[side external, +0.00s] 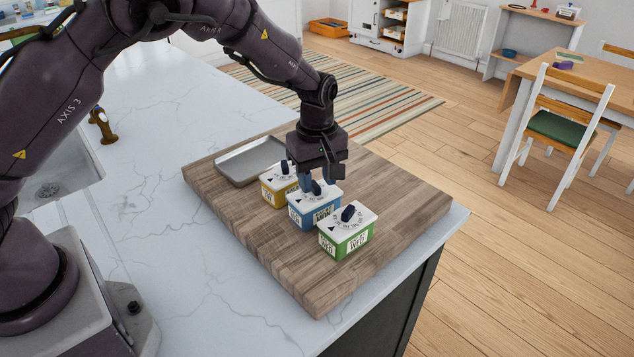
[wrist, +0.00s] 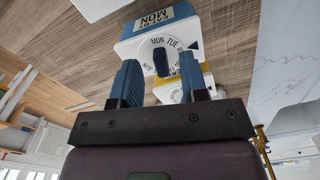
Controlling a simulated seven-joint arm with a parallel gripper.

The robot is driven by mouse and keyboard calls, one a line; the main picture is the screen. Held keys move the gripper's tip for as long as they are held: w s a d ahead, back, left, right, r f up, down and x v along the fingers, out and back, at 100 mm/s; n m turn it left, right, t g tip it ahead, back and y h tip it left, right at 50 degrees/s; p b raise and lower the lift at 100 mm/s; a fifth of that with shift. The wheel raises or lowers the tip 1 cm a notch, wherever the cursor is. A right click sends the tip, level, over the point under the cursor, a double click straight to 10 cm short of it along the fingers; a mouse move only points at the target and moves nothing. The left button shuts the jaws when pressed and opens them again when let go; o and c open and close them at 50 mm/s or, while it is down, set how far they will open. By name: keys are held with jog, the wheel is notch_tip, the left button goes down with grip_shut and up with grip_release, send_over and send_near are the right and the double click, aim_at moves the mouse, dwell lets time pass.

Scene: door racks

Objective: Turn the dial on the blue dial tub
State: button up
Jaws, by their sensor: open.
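The blue dial tub (side external: 305,215) stands in the middle of a row of three tubs. It has blue sides, a white lid and a dark knob (side external: 316,188) on top. My gripper (side external: 318,178) is over this tub, pointing down. In the wrist view the blue tub (wrist: 163,13) shows day names around its knob (wrist: 161,62). My open fingers (wrist: 160,66) are on either side of the knob, with gaps visible. I cannot tell whether the fingertips are low enough to flank it fully. The lid is partly hidden by my fingers in the side view.
A yellow tub (side external: 269,192) stands close behind the blue one, and a green tub (side external: 352,240) close in front, each with a dark knob. A grey metal tray (side external: 250,161) lies at the back of the wooden board (side external: 270,250). The board's front and right areas are bare.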

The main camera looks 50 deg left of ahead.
jog(key=shift+f, duration=0.85)
grip_shut()
jog(key=shift+m, duration=0.4)
jog(key=m, duration=0.3)
jog(key=shift+s+a+m, duration=0.1)
jog(key=shift+s+m, duration=0.05)
jog(key=shift+m, duration=0.15)
jog(key=shift+s+a+m, duration=0.1)
jog(key=shift+m, duration=2.1)
